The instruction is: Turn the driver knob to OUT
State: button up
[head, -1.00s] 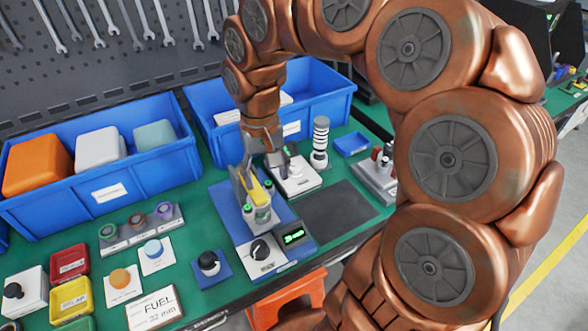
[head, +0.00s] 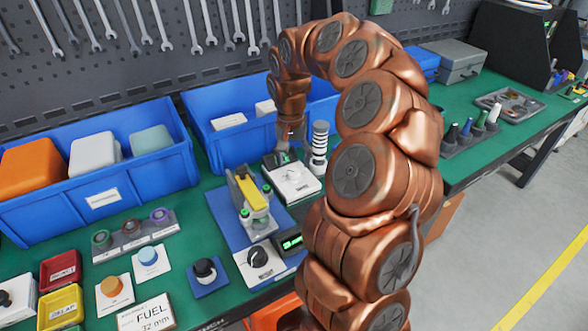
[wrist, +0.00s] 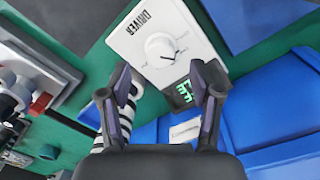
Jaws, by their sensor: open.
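The driver unit (head: 293,180) is a white box on the green bench, behind the blue test stand. In the wrist view the box (wrist: 142,20) is marked DRIVER. It carries a round white knob (wrist: 160,47) with a dark pointer line and small marks around it; the setting is too small to read. A small green-lit display (wrist: 183,93) sits at the box's end. My gripper (wrist: 162,82) is open, with its two dark fingers apart and the knob ahead of them. In the head view my gripper (head: 287,152) is at the far end of the driver unit, largely hidden.
A black-and-white striped post (head: 318,146) stands close beside the driver unit and shows behind my left finger in the wrist view. A blue bin (head: 222,152) is just behind. The test stand with its yellow clamp (head: 249,192) and black meter knob (head: 257,256) is in front.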

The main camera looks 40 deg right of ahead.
aim_at(294, 172)
jog(key=shift+f+p, duration=0.3)
jog(key=shift+f, duration=1.9)
jog(key=c, duration=1.1)
